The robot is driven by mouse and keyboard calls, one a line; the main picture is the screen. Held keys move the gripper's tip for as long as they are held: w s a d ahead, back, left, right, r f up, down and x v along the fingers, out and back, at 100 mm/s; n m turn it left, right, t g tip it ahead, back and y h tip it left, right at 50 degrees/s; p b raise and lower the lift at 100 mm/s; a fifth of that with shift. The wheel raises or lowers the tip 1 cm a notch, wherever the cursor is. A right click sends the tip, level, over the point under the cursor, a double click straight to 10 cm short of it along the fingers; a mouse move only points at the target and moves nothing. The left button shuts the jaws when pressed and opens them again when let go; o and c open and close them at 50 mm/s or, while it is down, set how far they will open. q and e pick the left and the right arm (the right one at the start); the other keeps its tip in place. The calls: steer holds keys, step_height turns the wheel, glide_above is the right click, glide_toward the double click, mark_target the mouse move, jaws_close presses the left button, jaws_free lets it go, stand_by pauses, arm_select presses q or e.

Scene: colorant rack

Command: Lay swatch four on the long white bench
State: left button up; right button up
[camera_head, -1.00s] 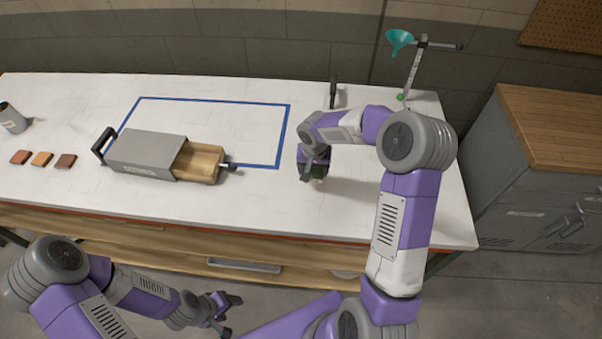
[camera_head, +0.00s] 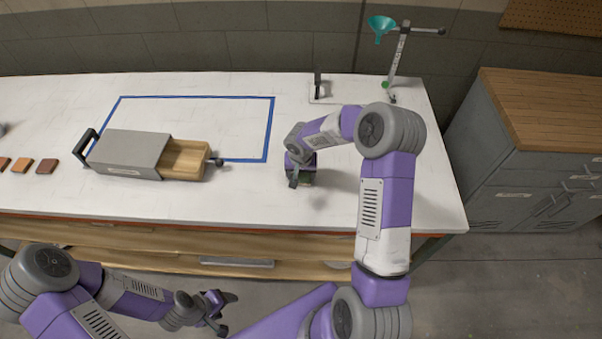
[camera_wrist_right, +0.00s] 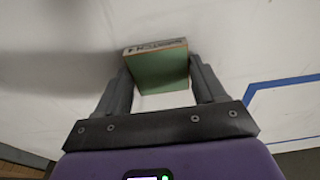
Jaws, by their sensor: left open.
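A green swatch (camera_wrist_right: 160,68) with dark print on its pale edge is between the fingers of my right gripper (camera_wrist_right: 162,80). Both fingers meet its sides; the print is too small to read surely. In the head view my right gripper (camera_head: 301,180) is low over the long white bench (camera_head: 230,205), right of the blue outline, and mostly hides the swatch. I cannot tell whether the swatch touches the bench top. My left gripper (camera_head: 222,311) is open and empty in front of the bench, below its top.
A grey box (camera_head: 125,152) with an open wooden drawer (camera_head: 185,160) stands across the blue outline (camera_head: 268,130). Several small reddish-brown tiles (camera_head: 47,166) lie left of it. A stand with a teal funnel (camera_head: 381,24) is at the back right. The bench front is mostly clear.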

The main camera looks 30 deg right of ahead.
mark_target(301, 181)
steer(key=o, duration=0.3)
steer(key=shift+o, duration=0.2)
steer(key=shift+r, duration=0.2)
step_height(301, 181, up, 12)
steer(key=s+a+p, duration=0.1)
steer(key=shift+s+p, duration=0.25)
steer(key=shift+p, duration=0.05)
steer(key=shift+f, duration=0.1)
